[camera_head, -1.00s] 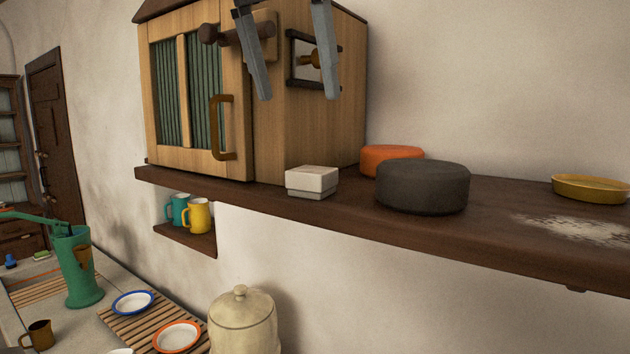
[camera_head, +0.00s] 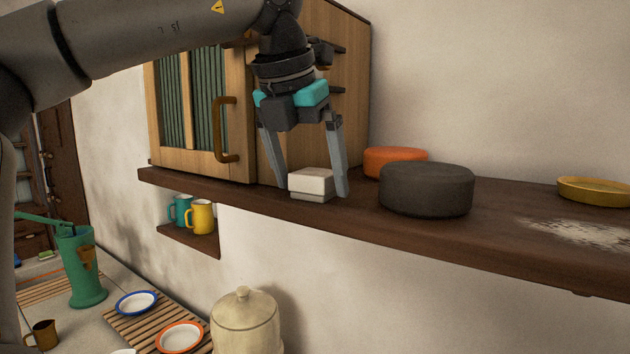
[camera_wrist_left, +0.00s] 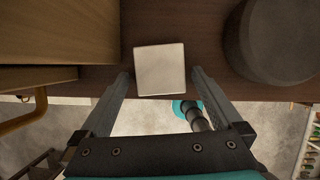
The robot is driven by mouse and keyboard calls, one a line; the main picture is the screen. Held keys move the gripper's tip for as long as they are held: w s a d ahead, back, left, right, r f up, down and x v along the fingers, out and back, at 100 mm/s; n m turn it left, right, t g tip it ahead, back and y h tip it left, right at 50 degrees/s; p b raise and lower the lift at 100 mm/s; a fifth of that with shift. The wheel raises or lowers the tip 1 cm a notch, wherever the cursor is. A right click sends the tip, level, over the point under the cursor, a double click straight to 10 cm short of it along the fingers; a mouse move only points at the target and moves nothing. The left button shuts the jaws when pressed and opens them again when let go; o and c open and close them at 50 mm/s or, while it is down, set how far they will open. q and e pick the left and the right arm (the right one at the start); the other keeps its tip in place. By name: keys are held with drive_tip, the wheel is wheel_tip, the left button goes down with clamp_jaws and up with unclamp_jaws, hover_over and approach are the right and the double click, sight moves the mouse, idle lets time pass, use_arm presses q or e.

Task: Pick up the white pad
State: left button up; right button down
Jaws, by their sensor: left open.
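The white pad (camera_head: 312,183) is a small square block with a pale top and a greyer lower part. It sits on the dark wooden shelf, in front of the wooden cabinet. My left gripper (camera_head: 314,193) is open, pointing down, with one finger on either side of the pad. In the left wrist view the pad (camera_wrist_left: 160,70) lies at the fingertips, between them, with small gaps at the sides. I cannot tell how far the fingers reach down beside it. My right gripper is not in view.
The wooden cabinet (camera_head: 333,130) stands close behind and left of the pad. A dark grey round cushion (camera_head: 426,190) and an orange one (camera_head: 394,160) are to the right. A yellow dish (camera_head: 594,191) lies farther right on the shelf (camera_head: 505,235). Mugs (camera_head: 201,216) stand below.

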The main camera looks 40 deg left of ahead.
sight(313, 175)
use_arm(q)
drive_tip(key=shift+c, duration=0.2)
drive_tip(key=c, duration=1.4)
drive_tip(key=shift+d, duration=0.1)
drive_tip(key=shift+r+b, duration=0.25)
drive_tip(key=shift+b, duration=0.05)
drive_tip(key=r, duration=0.6)
drive_tip(key=shift+s+d+r, duration=0.2)
drive_tip(key=shift+d+r, duration=0.05)
drive_tip(key=shift+d, duration=0.15)
drive_tip(key=shift+s+d+b, duration=0.35)
drive_tip(key=shift+s+d, duration=1.1)
drive_tip(key=shift+d, duration=1.35)
drive_tip(key=shift+s+d+b, duration=0.3)
drive_tip(key=shift+s+d, duration=1.2)
drive_tip(key=shift+d, duration=1.35)
drive_tip(key=shift+s+d+b, duration=0.35)
drive_tip(key=shift+s+d, duration=1.1)
drive_tip(key=shift+d, duration=1.35)
